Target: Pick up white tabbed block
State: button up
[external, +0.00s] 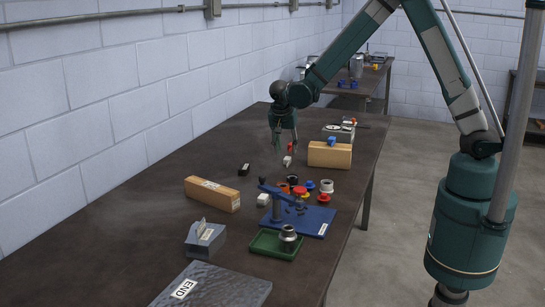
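My gripper (284,142) points down above the far half of the dark table, with its fingers apart and nothing visible between them. A small white block (287,160) is just below the gripper and slightly to its right, with a small red piece (290,148) right by its top. I cannot tell whether the two touch. Tabs are too small to make out clearly on either block.
A cardboard box (212,193) lies at left and a tan block (329,155) at right. A small black object (244,169) lies between. A blue fixture (318,222), green tray (262,243), grey block (205,240) and several small coloured parts fill the near side.

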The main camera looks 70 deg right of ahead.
aim_at(287, 157)
dwell(0.3)
jog(key=shift+x, duration=2.6)
jog(key=c, duration=0.9)
